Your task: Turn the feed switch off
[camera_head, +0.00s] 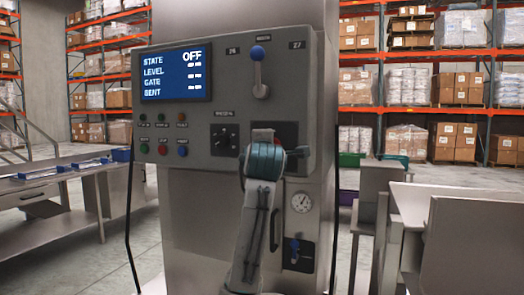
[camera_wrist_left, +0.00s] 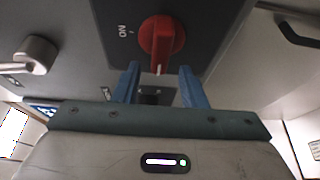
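The feed switch appears to be a red rotary knob (camera_wrist_left: 161,38) on a dark plate with an "ON" mark beside it in the left wrist view. Its grip bar points toward my gripper's palm in that picture. My left gripper (camera_wrist_left: 160,72) is open, its two blue fingers apart just short of the knob, with nothing held. In the head view my left gripper (camera_head: 265,143) is up against the grey control panel (camera_head: 180,125) and hides most of the knob. The panel's blue screen (camera_head: 176,73) reads STATE OFF. My right gripper is not in view.
The panel also carries a blue-tipped lever (camera_head: 259,70), a black dial (camera_head: 223,139) and several small coloured buttons. A round gauge (camera_head: 301,202) and a blue-handled valve (camera_head: 294,248) sit lower right. A bench (camera_head: 70,178) stands left, grey furniture (camera_head: 460,235) right.

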